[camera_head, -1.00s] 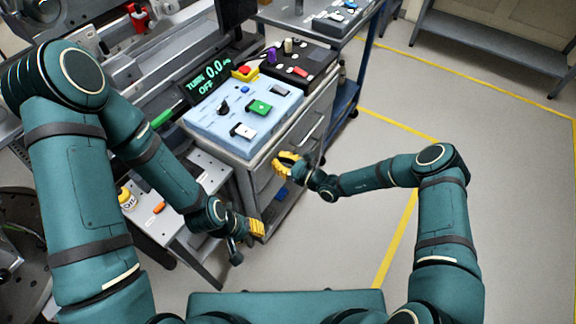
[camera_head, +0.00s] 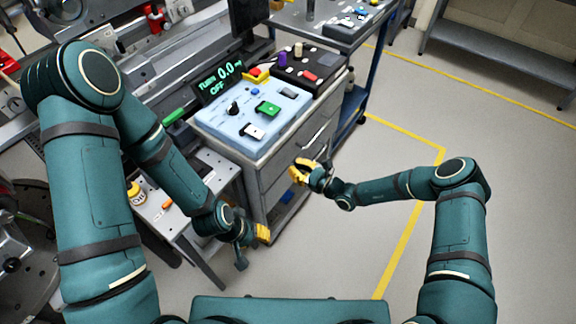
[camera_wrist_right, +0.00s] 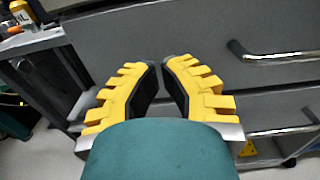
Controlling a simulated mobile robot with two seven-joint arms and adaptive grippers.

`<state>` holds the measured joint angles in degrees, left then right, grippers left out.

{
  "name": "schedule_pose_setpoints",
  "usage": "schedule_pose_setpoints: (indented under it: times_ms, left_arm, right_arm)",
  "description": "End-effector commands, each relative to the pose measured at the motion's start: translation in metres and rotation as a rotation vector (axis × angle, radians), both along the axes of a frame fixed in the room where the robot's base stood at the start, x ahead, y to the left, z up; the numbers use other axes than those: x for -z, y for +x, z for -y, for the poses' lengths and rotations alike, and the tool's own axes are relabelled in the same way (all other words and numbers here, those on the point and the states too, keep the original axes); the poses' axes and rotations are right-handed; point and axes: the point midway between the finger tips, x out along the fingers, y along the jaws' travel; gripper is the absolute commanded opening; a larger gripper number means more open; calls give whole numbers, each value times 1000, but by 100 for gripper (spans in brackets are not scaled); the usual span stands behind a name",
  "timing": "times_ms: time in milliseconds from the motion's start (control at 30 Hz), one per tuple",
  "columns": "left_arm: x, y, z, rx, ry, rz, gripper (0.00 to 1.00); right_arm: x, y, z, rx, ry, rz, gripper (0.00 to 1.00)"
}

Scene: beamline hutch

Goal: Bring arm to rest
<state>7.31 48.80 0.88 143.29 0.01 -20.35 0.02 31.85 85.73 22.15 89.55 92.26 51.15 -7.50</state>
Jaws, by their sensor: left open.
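My left arm (camera_head: 85,190) comes in from the left, bent at the elbow. Its gripper (camera_head: 262,234) hangs low beside the small side table, in front of the drawer cabinet; it is open and I see nothing in it. My right arm (camera_head: 395,188) reaches in from the right. Its gripper (camera_head: 302,171) is in front of the cabinet drawers. In the right wrist view the right gripper (camera_wrist_right: 161,70) shows two yellow fingers with black pads and a narrow empty gap between them. They point toward a grey drawer front; whether they touch it I cannot tell.
The drawer cabinet (camera_head: 276,185) carries a light-blue control panel (camera_head: 245,128) and a black box (camera_head: 325,72). A small side table (camera_head: 155,215) holds a yellow-labelled jar (camera_head: 135,192). Drawer handles (camera_wrist_right: 283,57) stick out near the right gripper. Open floor (camera_head: 340,250) lies between the arms.

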Motion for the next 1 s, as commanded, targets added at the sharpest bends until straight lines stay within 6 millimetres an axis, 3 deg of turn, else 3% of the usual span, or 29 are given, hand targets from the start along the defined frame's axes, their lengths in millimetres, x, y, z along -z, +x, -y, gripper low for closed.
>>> schedule_pose_setpoints:
  times_ms: [200, 500, 867, 1000]
  left_arm:
    - [-12, -1, 0, 1, 0, -3, 41]
    - [-16, -3, 0, 2, -2, -7, 41]
    - [-17, -3, 0, 2, -2, -7, 41]
    - [-17, -3, 0, 2, -2, -7, 41]
  right_arm:
    - [-1, -28, 43, 3, -2, -4, 0]
    - [0, -51, 76, 1, -1, -2, 0]
    - [0, -56, 78, -13, -9, -3, 0]
    - [1, -85, 54, -169, -114, -6, 0]
